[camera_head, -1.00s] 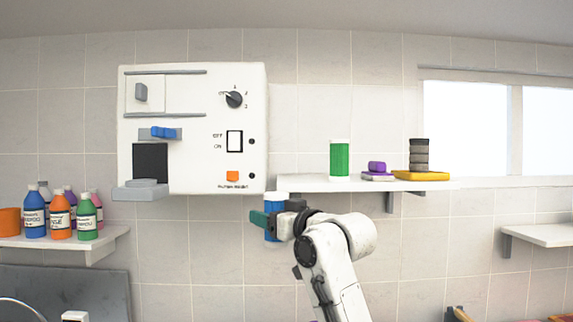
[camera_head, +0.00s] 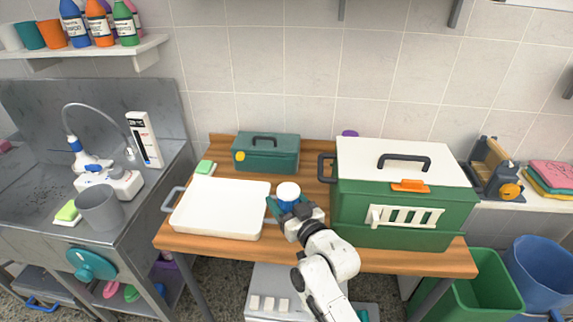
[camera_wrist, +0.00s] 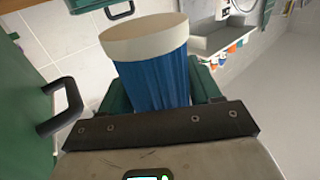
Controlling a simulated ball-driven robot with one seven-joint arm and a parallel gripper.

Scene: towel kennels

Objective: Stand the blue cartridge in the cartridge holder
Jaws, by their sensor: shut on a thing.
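The blue cartridge (camera_head: 289,205), with a white cap, is upright in my gripper (camera_head: 285,208) above the front middle of the wooden table. In the wrist view the cartridge (camera_wrist: 152,82) stands between the green fingers of my gripper (camera_wrist: 160,92), its pale cap toward the camera. The gripper is shut on its blue body. Its lower end is hidden by the gripper and hand. I cannot make out a cartridge holder for certain in the views of now.
A white tray (camera_head: 221,208) lies left of the gripper, and a green kennel box (camera_head: 405,205) with a white lid stands to the right. A green toolbox (camera_head: 268,154) is behind. Some bare wood (camera_head: 312,176) shows between them. A sink (camera_head: 45,185) is at far left.

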